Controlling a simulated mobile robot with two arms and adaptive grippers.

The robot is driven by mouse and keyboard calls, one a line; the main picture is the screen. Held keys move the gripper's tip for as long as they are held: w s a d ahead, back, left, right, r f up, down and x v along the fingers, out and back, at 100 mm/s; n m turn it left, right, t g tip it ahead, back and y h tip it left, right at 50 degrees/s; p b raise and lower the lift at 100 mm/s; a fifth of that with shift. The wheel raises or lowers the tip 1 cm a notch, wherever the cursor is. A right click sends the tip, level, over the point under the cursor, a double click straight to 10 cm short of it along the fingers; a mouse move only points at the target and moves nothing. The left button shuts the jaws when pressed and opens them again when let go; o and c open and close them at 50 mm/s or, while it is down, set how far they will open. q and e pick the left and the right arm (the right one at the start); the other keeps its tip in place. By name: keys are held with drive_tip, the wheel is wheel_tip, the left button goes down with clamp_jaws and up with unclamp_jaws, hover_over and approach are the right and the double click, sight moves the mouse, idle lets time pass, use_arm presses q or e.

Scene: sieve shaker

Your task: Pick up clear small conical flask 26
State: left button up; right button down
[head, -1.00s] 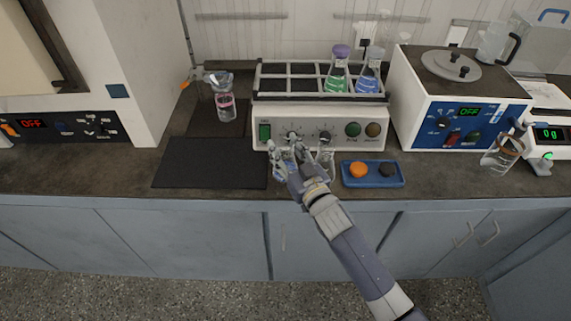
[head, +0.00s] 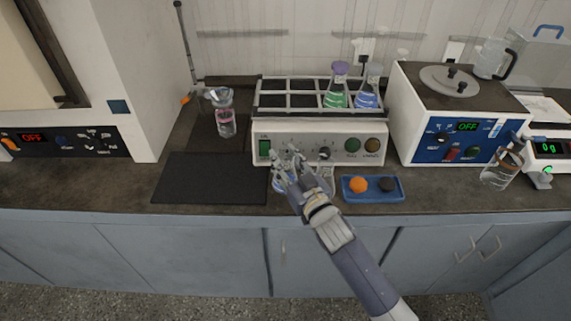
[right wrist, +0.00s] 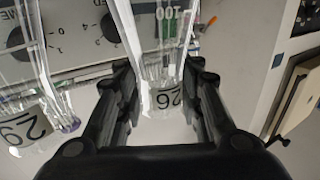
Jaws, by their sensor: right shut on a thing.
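The clear small conical flask 26 (right wrist: 170,98) is between the fingers of my right gripper (right wrist: 165,110) in the right wrist view, its number label facing the camera. My right gripper (head: 288,172) is shut on it in the head view, in front of the shaker's control panel. There the gripper covers most of the flask. My left gripper is not in view.
The shaker (head: 290,128) holds a green flask (head: 336,94) and a blue flask (head: 367,96) in its rack. A blue tray (head: 372,198) with orange and dark stoppers lies to the right. A dark mat (head: 210,178) lies clear to the left. A pink-liquid bottle (head: 226,120) stands behind it.

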drive_tip(key=shift+r, duration=0.9)
drive_tip(key=s+a+r+b+v, duration=0.1)
drive_tip(key=a+b+v, duration=0.1)
drive_tip(key=v, duration=1.3)
drive_tip(key=r+p, duration=0.1)
drive_tip(key=p, duration=0.1)
drive_tip(key=r+p, duration=0.2)
drive_tip(key=s+r+p, duration=0.1)
drive_tip(key=r, duration=0.1)
drive_tip(key=shift+a+r+p, duration=0.15)
drive_tip(key=shift+r+p, duration=0.1)
drive_tip(key=shift+p, duration=0.15)
drive_tip(key=shift+w, duration=0.2)
